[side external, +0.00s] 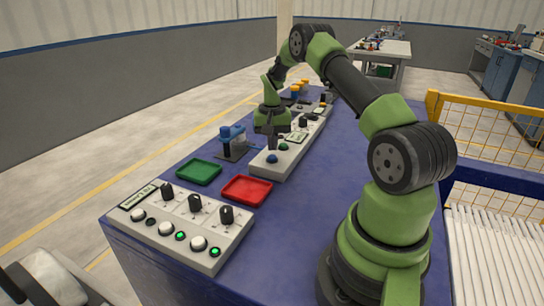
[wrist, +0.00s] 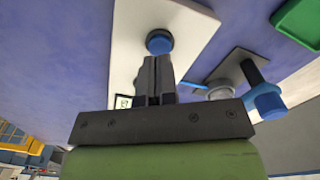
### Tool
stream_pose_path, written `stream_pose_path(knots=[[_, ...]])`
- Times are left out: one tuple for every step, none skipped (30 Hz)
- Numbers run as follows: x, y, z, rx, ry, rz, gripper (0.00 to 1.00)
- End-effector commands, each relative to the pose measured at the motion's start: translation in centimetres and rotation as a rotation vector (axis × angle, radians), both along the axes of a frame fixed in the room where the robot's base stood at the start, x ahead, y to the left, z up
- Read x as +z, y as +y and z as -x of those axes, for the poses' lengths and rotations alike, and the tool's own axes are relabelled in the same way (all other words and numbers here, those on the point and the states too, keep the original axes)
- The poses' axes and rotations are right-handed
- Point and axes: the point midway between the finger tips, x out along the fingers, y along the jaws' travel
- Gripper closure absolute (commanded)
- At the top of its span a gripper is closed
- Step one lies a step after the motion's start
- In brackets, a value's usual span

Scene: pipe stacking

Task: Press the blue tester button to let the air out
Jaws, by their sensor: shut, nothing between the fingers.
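The blue tester button (side external: 272,159) is a round button at the near end of a long white panel (side external: 264,168). My gripper (side external: 272,148) points down over the panel, just behind the blue button in the side view. In the wrist view the blue button (wrist: 159,41) shows just past the tips of my gripper (wrist: 155,58). The fingers are together and empty. I cannot tell whether the tips touch the panel.
A blue clamp-like fixture (side external: 232,137) on a dark plate stands left of the panel. A green tray (side external: 199,171) and a red tray (side external: 246,190) lie nearer. A control box (side external: 188,236) with black knobs and white buttons stands at the front. The blue table (side external: 345,160) is clear right of the panel.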

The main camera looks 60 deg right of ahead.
Motion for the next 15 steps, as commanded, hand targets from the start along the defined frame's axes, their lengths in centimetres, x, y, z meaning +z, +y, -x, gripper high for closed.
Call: stream_pose_path(knots=[[0.00,0.00,0.00,0.000,0.000,0.000,1.00],[0.00,0.00,0.00,0.000,0.000,0.000,1.00],[0.00,0.00,0.00,0.000,0.000,0.000,1.00],[0.00,0.00,0.00,0.000,0.000,0.000,1.00],[-0.02,0.00,0.00,0.000,0.000,0.000,1.00],[-0.05,0.00,0.00,0.000,0.000,0.000,1.00],[-0.10,0.00,0.00,0.000,0.000,0.000,1.00],[-0.14,0.00,0.00,0.000,0.000,0.000,1.00],[-0.22,0.00,0.00,0.000,0.001,-0.001,1.00],[-0.29,0.00,0.00,0.000,0.001,-0.001,1.00],[-0.34,0.00,0.00,0.000,0.001,-0.001,1.00],[-0.42,-0.01,0.00,0.000,0.000,0.000,1.00],[-0.48,0.00,-0.01,0.000,0.000,0.000,1.00],[-0.54,-0.01,-0.02,0.000,0.000,0.000,1.00],[-0.62,-0.01,-0.02,0.000,0.000,0.000,1.00]])
